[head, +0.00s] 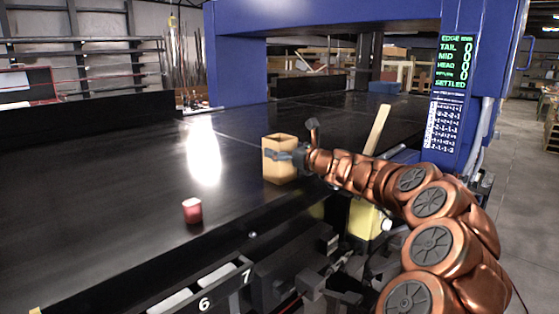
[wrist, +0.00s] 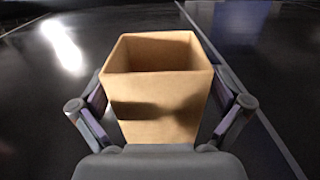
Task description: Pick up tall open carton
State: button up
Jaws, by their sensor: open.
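The tall open carton (head: 277,169) is tan and stands upright on the black conveyor belt, near its front edge in the head view. In the wrist view the carton (wrist: 157,115) fills the middle, its open top facing up and its inside empty. My gripper (head: 291,155) is at the carton, reaching in from the right. In the wrist view my gripper (wrist: 160,118) has one finger on each side of the carton. The fingers are spread, and I cannot tell whether they touch its walls. The far lower part of the carton is hidden.
A blue frame (head: 237,70) with a display panel (head: 456,60) spans the belt behind. A small blue object (head: 384,88) lies farther back. The belt left of the carton is largely clear.

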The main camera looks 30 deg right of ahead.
jog(key=shift+w+a, duration=0.2)
jog(key=shift+w, duration=0.15)
jog(key=c, duration=1.1)
jog(key=shift+r, duration=0.1)
